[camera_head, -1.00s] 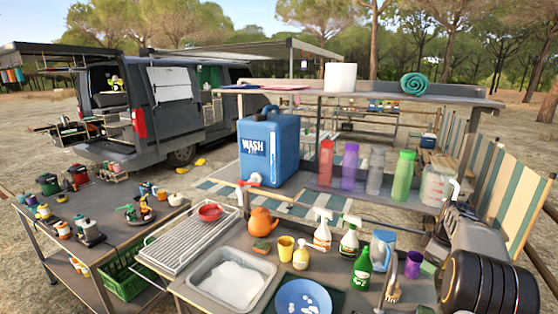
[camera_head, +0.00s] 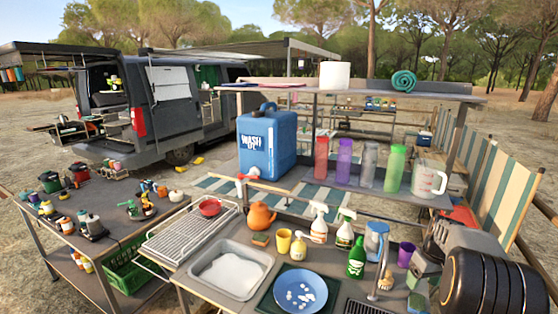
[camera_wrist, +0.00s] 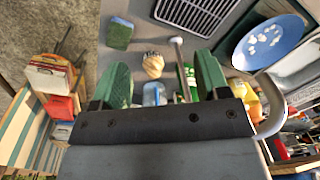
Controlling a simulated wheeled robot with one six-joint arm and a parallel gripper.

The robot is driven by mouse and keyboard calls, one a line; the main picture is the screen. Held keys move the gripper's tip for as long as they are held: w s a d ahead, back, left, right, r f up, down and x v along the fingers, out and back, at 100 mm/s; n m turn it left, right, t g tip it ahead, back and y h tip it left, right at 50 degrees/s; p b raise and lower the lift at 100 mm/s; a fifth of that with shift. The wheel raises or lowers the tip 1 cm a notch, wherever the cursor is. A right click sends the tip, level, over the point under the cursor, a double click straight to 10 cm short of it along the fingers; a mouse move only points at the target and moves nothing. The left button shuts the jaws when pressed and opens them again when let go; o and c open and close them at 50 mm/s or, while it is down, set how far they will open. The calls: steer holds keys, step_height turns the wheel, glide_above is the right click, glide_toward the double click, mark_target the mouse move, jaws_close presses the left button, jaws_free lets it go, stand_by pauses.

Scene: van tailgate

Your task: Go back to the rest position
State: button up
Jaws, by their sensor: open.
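My gripper (camera_wrist: 163,82) shows in the wrist view with its two green fingers wide apart. Nothing is held between them. Beyond the gap I see a dish brush (camera_wrist: 153,64), a tap (camera_wrist: 178,52), part of a green bottle (camera_wrist: 188,78) and part of a blue jug (camera_wrist: 154,94). These stand apart from the fingers as far as I can tell. In the head view my arm is at the right edge, and I cannot make out the fingers there.
The sink counter holds a foam-filled basin (camera_head: 231,273), a blue plate (camera_head: 300,290), spray bottles (camera_head: 319,222) and a purple cup (camera_head: 405,254). A shelf above carries a blue water tank (camera_head: 266,148), coloured bottles and a measuring jug (camera_head: 429,179). A striped windbreak (camera_head: 497,185) stands at right.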

steer(key=s+a+t+b, duration=0.2)
steer(key=s+a+b, duration=0.2)
steer(key=s+a, duration=0.6)
steer(key=s+a+m+t+b, duration=0.1)
steer(key=s+a+b, duration=0.4)
steer(key=s+a, duration=0.4)
steer(key=shift+s+a+f+m+t+h, duration=0.3)
steer(key=shift+s+a+t+h, duration=0.1)
steer(key=shift+a, duration=2.75)
